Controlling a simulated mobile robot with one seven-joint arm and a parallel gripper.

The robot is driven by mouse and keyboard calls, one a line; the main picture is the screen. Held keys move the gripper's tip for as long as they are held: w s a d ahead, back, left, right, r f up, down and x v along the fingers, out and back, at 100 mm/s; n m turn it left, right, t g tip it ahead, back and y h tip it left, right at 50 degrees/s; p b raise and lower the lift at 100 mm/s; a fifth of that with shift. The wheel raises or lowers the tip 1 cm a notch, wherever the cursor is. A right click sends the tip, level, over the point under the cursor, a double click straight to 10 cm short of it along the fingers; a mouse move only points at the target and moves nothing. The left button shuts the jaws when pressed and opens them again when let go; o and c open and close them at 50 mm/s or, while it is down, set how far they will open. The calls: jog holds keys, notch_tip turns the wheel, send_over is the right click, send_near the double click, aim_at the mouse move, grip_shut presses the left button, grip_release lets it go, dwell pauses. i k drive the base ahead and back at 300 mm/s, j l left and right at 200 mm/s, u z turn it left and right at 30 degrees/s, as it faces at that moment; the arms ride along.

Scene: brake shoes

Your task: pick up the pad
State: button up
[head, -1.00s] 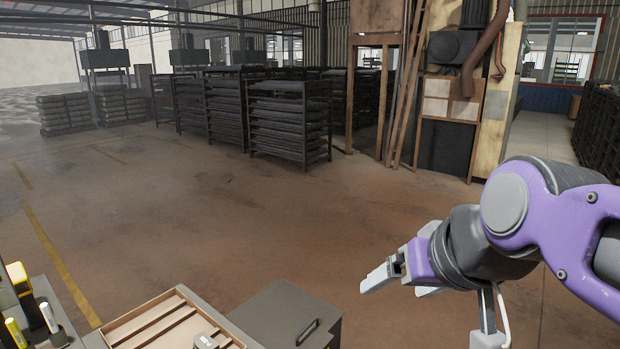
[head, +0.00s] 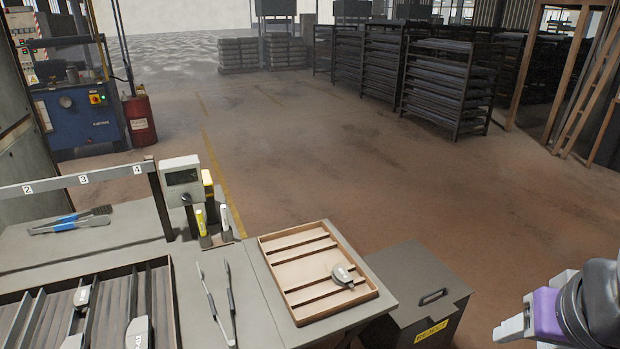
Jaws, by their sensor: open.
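A dark, rounded pad (head: 343,275) with a pale label lies in the shallow wooden tray (head: 268,240), across its slats near the right side. My gripper (head: 514,318) is at the lower right edge, well to the right of the tray and touching nothing. It is open and empty.
A grey bin (head: 410,268) with a yellow reject label stands between the tray and my gripper. Long tongs (head: 212,305) lie left of the tray. A gauge box (head: 182,180) and markers stand behind.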

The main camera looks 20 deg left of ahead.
aim_at(83, 297)
jog(key=u, duration=2.45)
jog(key=i+j+z, duration=0.35)
jog(key=j, duration=0.3)
jog(key=i+j+z, duration=0.2)
jog(key=j+z, duration=0.2)
jog(key=j, duration=0.9)
jog(key=k+j+u, duration=0.3)
jog(key=j, duration=0.3)
jog(key=i+l+z, duration=0.2)
jog(key=l, duration=0.15)
jog(key=i+l+z, duration=0.2)
jog(key=l, duration=0.15)
jog(key=k, duration=0.05)
